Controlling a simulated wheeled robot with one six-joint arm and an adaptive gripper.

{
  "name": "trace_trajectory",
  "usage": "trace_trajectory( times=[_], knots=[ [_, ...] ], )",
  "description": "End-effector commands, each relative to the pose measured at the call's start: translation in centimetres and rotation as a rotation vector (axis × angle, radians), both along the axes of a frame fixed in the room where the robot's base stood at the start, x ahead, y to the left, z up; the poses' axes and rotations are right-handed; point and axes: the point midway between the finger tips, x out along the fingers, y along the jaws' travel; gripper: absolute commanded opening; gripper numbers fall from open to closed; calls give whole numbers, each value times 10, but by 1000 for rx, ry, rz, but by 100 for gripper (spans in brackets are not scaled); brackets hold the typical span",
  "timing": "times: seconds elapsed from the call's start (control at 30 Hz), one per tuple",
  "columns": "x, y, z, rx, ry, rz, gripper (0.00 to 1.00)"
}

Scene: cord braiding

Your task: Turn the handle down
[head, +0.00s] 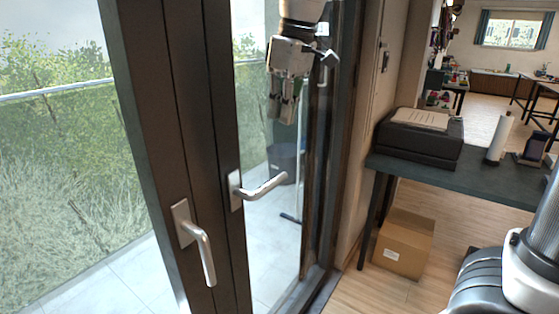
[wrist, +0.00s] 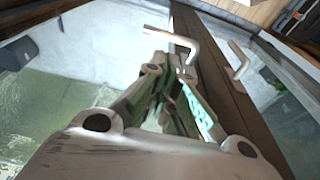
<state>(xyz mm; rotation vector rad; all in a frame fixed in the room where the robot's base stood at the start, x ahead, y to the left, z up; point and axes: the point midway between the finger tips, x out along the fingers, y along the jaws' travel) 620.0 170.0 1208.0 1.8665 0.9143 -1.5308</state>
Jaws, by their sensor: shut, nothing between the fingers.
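Two silver lever handles sit on the dark door frames in the head view. The right handle (head: 262,188) sticks out to the right, close to level, its free end slightly raised. The left handle (head: 200,245) hangs down, slanting a little right. My gripper (head: 283,118) is above and to the right of the right handle, fingers pointing down, shut and empty, apart from both handles. In the wrist view my gripper (wrist: 172,95) reaches up the picture; one bent silver lever (wrist: 176,42) lies just beyond the fingers, and another lever (wrist: 238,60) lies farther right.
Dark-framed glass doors (head: 222,130) fill the left and middle, with greenery and a paved terrace behind. On the right stand a dark table (head: 490,178) with a black printer (head: 420,140), and a cardboard box (head: 403,243) on the wooden floor.

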Motion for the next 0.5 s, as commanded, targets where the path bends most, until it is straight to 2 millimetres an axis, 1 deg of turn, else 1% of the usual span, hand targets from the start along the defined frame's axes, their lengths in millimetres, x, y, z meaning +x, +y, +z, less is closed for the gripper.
trace_trajectory(
  times=[0.33, 0.43, 0.5],
  knots=[
    [0, 0, -2, 0, 0, 1, 0],
    [1, 1, -11, -1, 0, 1, 0],
    [2, 3, -21, -2, 1, 1, 0]
  ],
)
